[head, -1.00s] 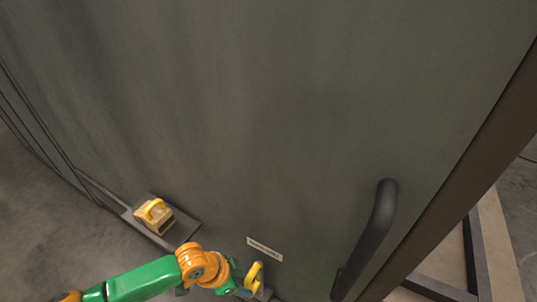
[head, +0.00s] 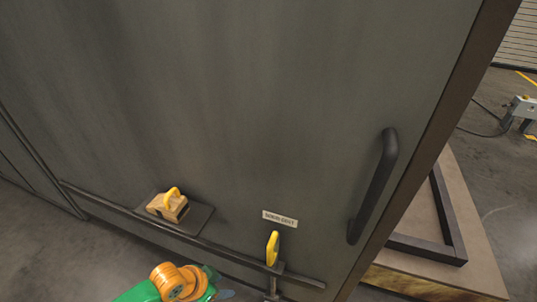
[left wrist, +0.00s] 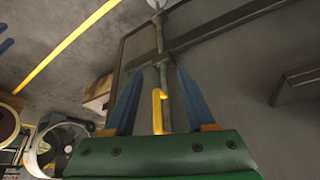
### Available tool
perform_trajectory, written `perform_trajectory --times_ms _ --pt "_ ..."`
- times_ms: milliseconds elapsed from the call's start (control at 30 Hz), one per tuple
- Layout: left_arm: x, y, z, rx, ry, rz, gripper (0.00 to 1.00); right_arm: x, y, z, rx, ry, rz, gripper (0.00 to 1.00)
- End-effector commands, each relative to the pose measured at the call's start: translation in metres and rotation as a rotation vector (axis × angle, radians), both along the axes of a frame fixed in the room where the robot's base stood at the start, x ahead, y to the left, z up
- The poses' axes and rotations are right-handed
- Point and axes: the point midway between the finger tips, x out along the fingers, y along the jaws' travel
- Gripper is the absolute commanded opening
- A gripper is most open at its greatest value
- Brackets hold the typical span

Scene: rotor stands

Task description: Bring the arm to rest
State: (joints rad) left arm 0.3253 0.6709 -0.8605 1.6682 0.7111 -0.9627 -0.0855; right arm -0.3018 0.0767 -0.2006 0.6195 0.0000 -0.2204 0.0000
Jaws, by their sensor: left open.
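My left arm is green and orange and comes in at the bottom of the head view. Its left gripper (head: 225,294) shows only in part at the lower edge, below and left of a yellow handle (head: 272,248). In the left wrist view the left gripper (left wrist: 159,74) has its two blue fingers wide apart. The yellow handle (left wrist: 158,112) appears between them in the picture, beside an upright rod; nothing is gripped. My right gripper is in neither view.
A large dark grey panel (head: 250,100) fills the head view, with a black bar handle (head: 374,187) and a label plate (head: 280,219). A tan block with a yellow grip (head: 168,205) sits on a small ledge. Bare floor (head: 60,250) lies at lower left.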

Motion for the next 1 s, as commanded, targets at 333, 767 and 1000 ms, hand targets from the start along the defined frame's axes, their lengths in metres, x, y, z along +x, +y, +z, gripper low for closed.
perform_trajectory --times_ms 333,767,1000 --pt "-0.013 0.044 -0.088 0.018 -0.005 0.318 0.55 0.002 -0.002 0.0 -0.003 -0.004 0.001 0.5" --pt "-0.244 0.069 -0.212 0.161 0.273 0.572 0.55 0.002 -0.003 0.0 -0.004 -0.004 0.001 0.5" --pt "-0.278 0.064 -0.217 0.171 0.317 0.58 0.55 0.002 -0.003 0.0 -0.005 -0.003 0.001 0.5"
